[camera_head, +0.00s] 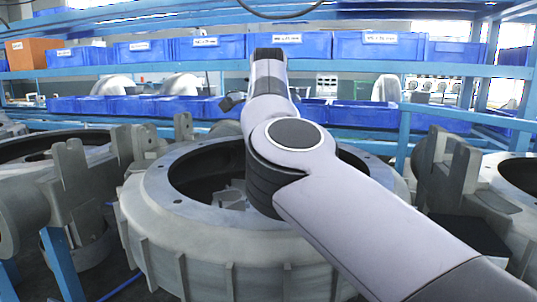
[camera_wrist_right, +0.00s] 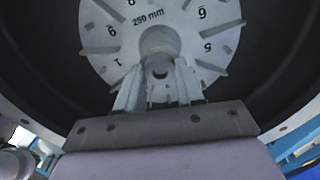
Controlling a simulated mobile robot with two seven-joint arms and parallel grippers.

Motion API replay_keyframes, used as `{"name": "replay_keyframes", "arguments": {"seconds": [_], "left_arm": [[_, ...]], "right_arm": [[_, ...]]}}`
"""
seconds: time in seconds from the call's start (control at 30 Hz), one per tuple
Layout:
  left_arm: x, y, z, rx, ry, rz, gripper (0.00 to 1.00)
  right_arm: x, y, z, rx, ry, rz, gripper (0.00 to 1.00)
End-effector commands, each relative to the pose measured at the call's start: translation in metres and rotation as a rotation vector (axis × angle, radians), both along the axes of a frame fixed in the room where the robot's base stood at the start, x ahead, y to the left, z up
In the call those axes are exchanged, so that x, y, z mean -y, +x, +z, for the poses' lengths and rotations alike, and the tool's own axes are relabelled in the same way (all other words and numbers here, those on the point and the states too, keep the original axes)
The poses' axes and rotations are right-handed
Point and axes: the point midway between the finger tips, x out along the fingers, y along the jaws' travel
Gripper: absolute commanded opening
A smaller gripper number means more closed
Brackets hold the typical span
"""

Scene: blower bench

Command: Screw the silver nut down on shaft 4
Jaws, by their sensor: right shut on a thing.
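In the right wrist view my right gripper (camera_wrist_right: 158,84) points at the hub of a round grey disc (camera_wrist_right: 112,36). Its two pale fingers are closed on a small silver piece (camera_wrist_right: 160,92), which I take for the silver nut; the fingers hide much of it. The round hub (camera_wrist_right: 160,42) lies just beyond the fingertips. I cannot tell whether the nut touches the shaft there. In the head view my right arm reaches down into the middle blower housing (camera_head: 225,232), and its gripper is hidden. No label for shaft 4 shows. My left gripper is not in view.
The disc carries printed numbers, raised ribs and "250 mm"; the dark housing wall surrounds it. More grey castings stand left (camera_head: 75,190) and right (camera_head: 450,175). A blue rack (camera_head: 120,72) with blue bins (camera_head: 210,47) runs behind.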

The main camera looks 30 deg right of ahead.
Motion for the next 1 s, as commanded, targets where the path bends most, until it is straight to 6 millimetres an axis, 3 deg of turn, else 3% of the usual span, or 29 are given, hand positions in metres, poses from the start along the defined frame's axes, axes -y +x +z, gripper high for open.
{"name": "replay_keyframes", "arguments": {"seconds": [0.53, 1.0], "left_arm": [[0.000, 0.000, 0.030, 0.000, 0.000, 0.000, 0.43], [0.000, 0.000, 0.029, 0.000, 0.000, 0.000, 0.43]], "right_arm": [[0.001, 0.000, 0.002, -0.003, -0.001, -0.352, 0.00], [0.001, 0.000, -0.001, -0.002, 0.000, -0.879, 0.00]]}}
